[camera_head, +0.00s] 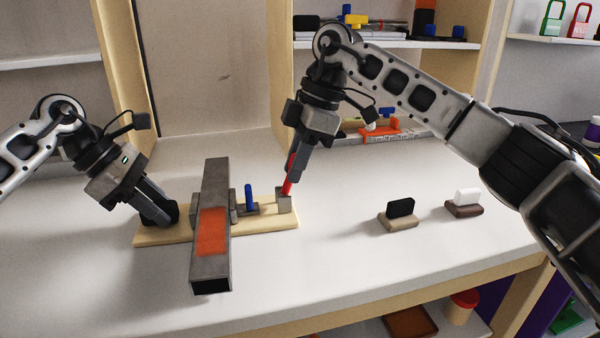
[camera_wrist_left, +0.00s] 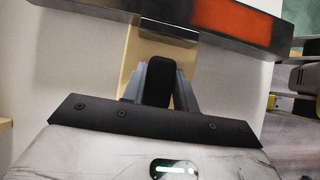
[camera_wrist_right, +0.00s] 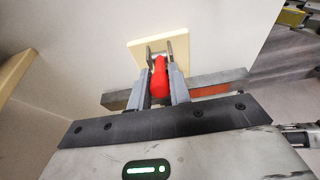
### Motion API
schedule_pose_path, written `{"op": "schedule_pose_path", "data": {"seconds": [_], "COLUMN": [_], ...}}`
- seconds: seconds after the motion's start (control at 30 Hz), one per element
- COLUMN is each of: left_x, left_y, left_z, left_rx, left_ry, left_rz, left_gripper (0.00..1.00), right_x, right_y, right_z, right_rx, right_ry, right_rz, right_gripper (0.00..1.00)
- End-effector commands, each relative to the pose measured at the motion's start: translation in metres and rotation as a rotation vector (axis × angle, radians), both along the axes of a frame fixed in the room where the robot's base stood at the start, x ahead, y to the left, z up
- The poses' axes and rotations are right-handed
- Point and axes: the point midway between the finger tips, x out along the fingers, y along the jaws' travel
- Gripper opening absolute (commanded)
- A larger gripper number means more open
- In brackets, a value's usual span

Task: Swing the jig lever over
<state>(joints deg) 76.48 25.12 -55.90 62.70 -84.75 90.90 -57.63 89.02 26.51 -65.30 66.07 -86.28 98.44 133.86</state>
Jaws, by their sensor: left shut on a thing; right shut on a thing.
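The jig has a pale wooden base (camera_head: 263,222) on the white table. A red lever (camera_head: 289,178) rises from a grey bracket (camera_head: 284,203) at its right end, leaning slightly to the right. My right gripper (camera_head: 293,172) is shut on the red lever, which also shows between its fingers in the right wrist view (camera_wrist_right: 159,80). A long grey bar with an orange patch (camera_head: 215,185) lies across the base. My left gripper (camera_head: 160,207) is shut on a black block (camera_wrist_left: 159,82) at the base's left end. A small blue peg (camera_head: 248,197) stands between bar and lever.
A black-topped block (camera_head: 399,221) and a white-topped block (camera_head: 464,209) stand on the table to the right. An orange item (camera_head: 380,131) lies at the back. Shelves with objects stand behind. The table's front edge is near the bar's front end.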

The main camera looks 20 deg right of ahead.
Motion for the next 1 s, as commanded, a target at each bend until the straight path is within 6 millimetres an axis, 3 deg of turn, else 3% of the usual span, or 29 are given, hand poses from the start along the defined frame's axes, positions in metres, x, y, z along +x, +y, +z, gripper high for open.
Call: {"op": "schedule_pose_path", "data": {"seconds": [0.37, 0.7, 1.0], "left_x": [0.000, 0.000, 0.000], "left_y": [0.000, 0.000, 0.000], "left_z": [0.001, 0.001, 0.001], "left_rx": [-0.001, -0.001, -0.002], "left_ry": [-0.001, -0.002, -0.003], "left_rz": [-0.002, -0.002, -0.003], "left_gripper": [0.00, 0.00, 0.00], "right_x": [-0.001, 0.000, -0.001], "right_y": [0.003, 0.020, 0.020], "right_z": [-0.004, -0.004, -0.004], "right_rx": [-0.034, -0.283, -0.294], "right_ry": [0.008, 0.024, 0.025], "right_rz": [0.004, 0.004, 0.003], "right_gripper": [0.00, 0.00, 0.00]}}
